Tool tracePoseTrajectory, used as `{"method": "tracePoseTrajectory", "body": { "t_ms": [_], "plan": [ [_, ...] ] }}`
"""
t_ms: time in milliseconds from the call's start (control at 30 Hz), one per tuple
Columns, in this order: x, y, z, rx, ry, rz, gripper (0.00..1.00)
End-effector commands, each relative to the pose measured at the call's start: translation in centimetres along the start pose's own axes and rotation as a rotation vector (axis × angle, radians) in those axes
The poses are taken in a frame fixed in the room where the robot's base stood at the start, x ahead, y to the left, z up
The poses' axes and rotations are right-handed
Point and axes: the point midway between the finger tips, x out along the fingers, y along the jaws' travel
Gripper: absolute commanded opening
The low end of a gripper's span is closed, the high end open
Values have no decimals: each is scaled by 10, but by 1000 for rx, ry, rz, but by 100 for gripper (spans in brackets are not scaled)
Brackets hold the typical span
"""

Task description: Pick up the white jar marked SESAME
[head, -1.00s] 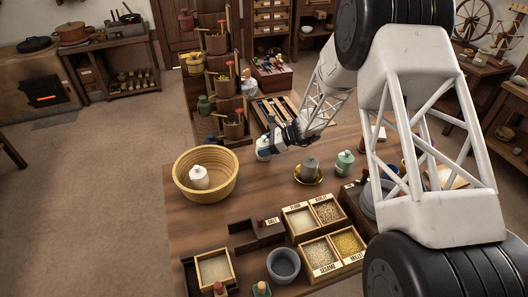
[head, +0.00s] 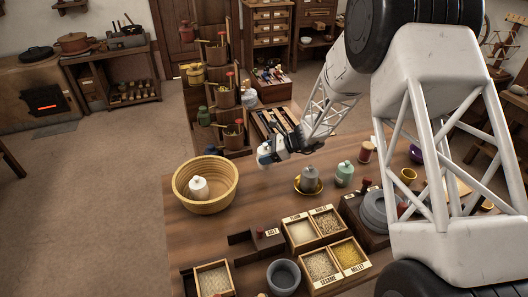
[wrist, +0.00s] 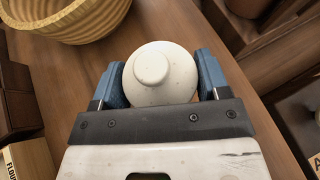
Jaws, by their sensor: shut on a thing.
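A white, round-knobbed jar (wrist: 158,75) sits between the two blue finger pads of my gripper (wrist: 160,84) in the wrist view. The pads press on it from both sides. In the head view my gripper (head: 270,155) is at the back of the table, with the white jar (head: 264,157) in its jaws. I cannot tell whether the jar touches the table, and no marking on it is legible. A second white jar (head: 200,187) stands in the round woven basket (head: 178,194), to the left and nearer; its marking is not readable either.
A grey jar on a yellow dish (head: 311,180) and a green jar (head: 344,174) stand close on the right. Divided grain boxes (head: 316,246) labelled FLOUR, SESAME and MILLET are nearer. A tiered stand (head: 222,95) rises behind.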

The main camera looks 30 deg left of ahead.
Motion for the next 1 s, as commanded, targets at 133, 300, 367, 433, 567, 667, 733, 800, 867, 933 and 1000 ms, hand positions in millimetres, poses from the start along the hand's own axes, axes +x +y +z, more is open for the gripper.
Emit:
{"method": "tracePoseTrajectory", "body": {
  "t_ms": [133, 300, 367, 433, 567, 667, 733, 800, 867, 933, 1000],
  "plan": [
    [-7, 23, 0, 0, 0, -1, 33],
    [-16, 52, -1, 1, 0, -1, 33],
    [-18, 61, -2, 0, 0, -1, 33],
    [-22, 73, -2, 1, 0, -1, 33],
    [-27, 91, -4, 1, 0, -2, 33],
    [-31, 103, -4, 0, 0, -2, 33],
    [-32, 110, -5, 0, 0, -1, 33],
    [-34, 116, -5, 1, 0, -1, 33],
    [-35, 120, -5, 1, 0, -1, 33],
    [-36, 123, -6, 1, 0, -1, 33],
    [-37, 126, -6, 0, 0, -1, 33]
  ]
}}
